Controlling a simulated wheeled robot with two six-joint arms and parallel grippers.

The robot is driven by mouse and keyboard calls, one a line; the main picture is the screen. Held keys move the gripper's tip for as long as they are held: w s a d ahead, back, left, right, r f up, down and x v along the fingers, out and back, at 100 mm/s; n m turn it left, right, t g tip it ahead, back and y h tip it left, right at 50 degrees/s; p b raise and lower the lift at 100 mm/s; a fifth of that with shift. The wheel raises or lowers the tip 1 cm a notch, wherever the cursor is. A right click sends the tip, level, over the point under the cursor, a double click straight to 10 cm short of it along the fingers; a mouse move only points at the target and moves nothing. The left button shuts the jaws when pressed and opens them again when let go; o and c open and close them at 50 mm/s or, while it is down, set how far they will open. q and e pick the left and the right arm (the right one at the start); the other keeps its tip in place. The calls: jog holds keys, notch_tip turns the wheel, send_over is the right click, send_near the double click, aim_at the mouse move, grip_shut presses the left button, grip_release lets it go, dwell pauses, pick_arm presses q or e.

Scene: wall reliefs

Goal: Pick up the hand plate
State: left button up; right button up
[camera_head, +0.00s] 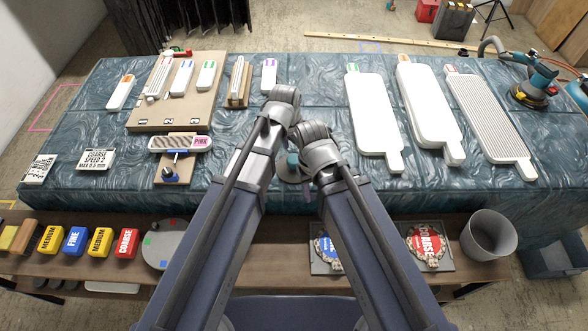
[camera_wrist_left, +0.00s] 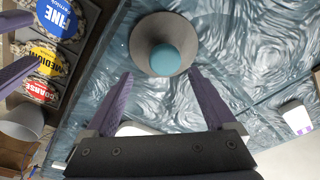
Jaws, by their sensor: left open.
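A round grey plate with a teal knob, which I take as the hand plate (camera_wrist_left: 144,51), lies on the blue-patterned table cover. In the wrist view it is just beyond the tips of my left gripper (camera_wrist_left: 160,73). The purple fingers are open and spread, with nothing held between them. In the head view the plate (camera_head: 284,174) is mostly covered by my two arms, and the teal knob (camera_head: 293,160) shows between them. My right arm reaches in beside the left, but its fingers are hidden.
White handled boards (camera_head: 374,115) lie to the right. A brown board (camera_head: 190,110) with white blocks lies to the left. A front shelf holds coloured grit blocks (camera_head: 75,240), round discs (camera_head: 428,243) and a grey bucket (camera_head: 489,236). A power sander (camera_head: 531,91) stands at the far right.

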aim_at(294, 159)
pick_arm(q)
jog(key=shift+w+a+f+b, duration=0.15)
jog(key=shift+w+f+b, duration=0.05)
jog(key=shift+f+b, duration=0.9)
jog(key=shift+w+a+f+b, duration=0.1)
jog(key=shift+w+f+b, duration=0.05)
jog(key=shift+f+b, duration=0.95)
jog(key=shift+d+f+b, duration=0.1)
jog(key=shift+f+b, duration=0.3)
jog(key=shift+f, duration=0.25)
jog(key=shift+r, duration=0.15)
grip_shut()
notch_tip(294, 159, up, 10)
jog(key=p, duration=1)
